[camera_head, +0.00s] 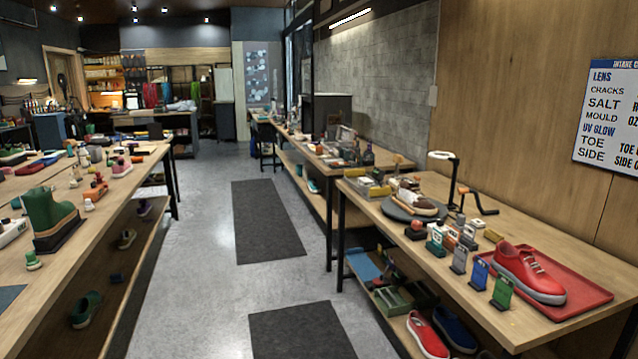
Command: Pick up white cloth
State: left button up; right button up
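I cannot clearly make out a white cloth. A small whitish heap (182,106) lies on the far table at the back, too small to identify. On the right workbench (375,212), a brown and white shoe (418,204) sits on a round dark turntable (392,211). A red sneaker (528,272) rests on a red tray (585,293) at the near right. Neither of my grippers is in view.
Small coloured stands, including a blue one (479,274) and a green one (502,292), line the right bench's front. A lamp (455,175) stands behind them. A green boot (50,214) stands on the left bench. The aisle with dark mats (268,220) is clear.

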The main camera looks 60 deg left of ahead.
aim_at(365, 181)
jog(key=u, duration=1.8)
jog(key=i+j+u, duration=0.1)
jog(key=i+u, duration=0.45)
jog(key=i, duration=3.4)
jog(key=i+z, duration=0.1)
jog(key=i, duration=0.75)
jog(key=i+j+z, duration=0.1)
jog(key=i, duration=0.7)
jog(key=i+j+z, duration=0.1)
jog(key=z, duration=1.65)
jog(key=i+j, duration=0.05)
